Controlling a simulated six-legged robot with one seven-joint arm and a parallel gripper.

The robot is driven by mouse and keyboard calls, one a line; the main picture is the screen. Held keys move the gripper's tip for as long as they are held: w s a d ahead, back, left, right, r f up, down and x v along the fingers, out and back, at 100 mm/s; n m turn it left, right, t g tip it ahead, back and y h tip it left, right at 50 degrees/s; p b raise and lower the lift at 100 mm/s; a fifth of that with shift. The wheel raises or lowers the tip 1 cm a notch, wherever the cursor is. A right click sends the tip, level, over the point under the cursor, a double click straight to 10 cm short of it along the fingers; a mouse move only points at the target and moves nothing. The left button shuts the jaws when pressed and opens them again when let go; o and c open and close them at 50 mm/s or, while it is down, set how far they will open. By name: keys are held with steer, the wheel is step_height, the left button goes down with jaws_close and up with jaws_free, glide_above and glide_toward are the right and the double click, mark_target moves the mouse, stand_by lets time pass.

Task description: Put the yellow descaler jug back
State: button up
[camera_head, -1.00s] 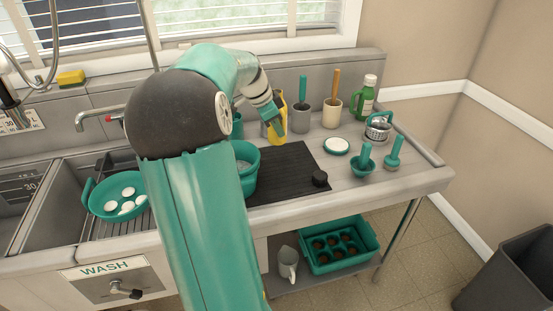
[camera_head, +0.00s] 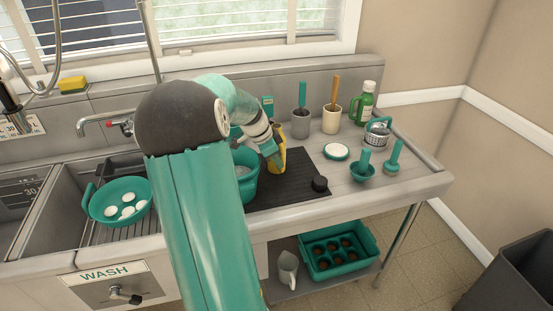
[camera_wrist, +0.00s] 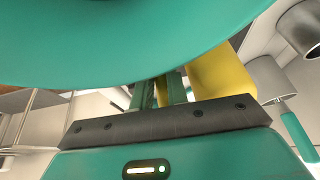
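The yellow descaler jug (camera_head: 280,155) is in the head view, above or at the left part of the black mat (camera_head: 297,193). My gripper (camera_head: 272,153) is at the jug's left side and appears shut on it, though the arm hides the contact. In the wrist view, the narrow fingers (camera_wrist: 163,91) are close together beside the jug (camera_wrist: 218,72). A large teal surface fills the top of that view and hides part of the jug. The jug's base is unclear.
A teal tub (camera_head: 246,180) stands left of the mat. A grey pot (camera_head: 301,124), a cream pot (camera_head: 331,120) and a green bottle (camera_head: 364,104) stand along the back. A white disc (camera_head: 337,151) lies right.

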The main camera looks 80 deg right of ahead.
steer(key=o, duration=0.4)
steer(key=shift+r, duration=0.1)
steer(key=v, duration=1.2)
steer(key=shift+a, duration=0.15)
steer(key=w+a+r+n+t, duration=0.1)
steer(key=w+a+n+t, duration=0.1)
steer(key=w+a+n, duration=0.6)
steer(key=w+a+r+n+t, duration=0.1)
steer(key=w+a+n+t, duration=0.15)
steer(key=a, duration=0.85)
steer(key=w+a+r+n+t, duration=0.1)
steer(key=w+a+n+t, duration=0.1)
steer(key=w+a+n, duration=0.6)
steer(key=s+a+n+t+y, duration=0.1)
steer(key=s+a+n, duration=0.1)
steer(key=a, duration=0.6)
steer(key=s+a+f+n+t+y, duration=0.1)
steer(key=s+a+n, duration=0.1)
steer(key=a+n, duration=0.3)
steer(key=s+a+n+t, duration=0.1)
steer(key=a+n, duration=0.3)
steer(key=a, duration=0.9)
steer(key=shift+s+f+y, duration=0.3)
steer(key=shift+s+y, duration=0.1)
steer(key=shift+s, duration=0.5)
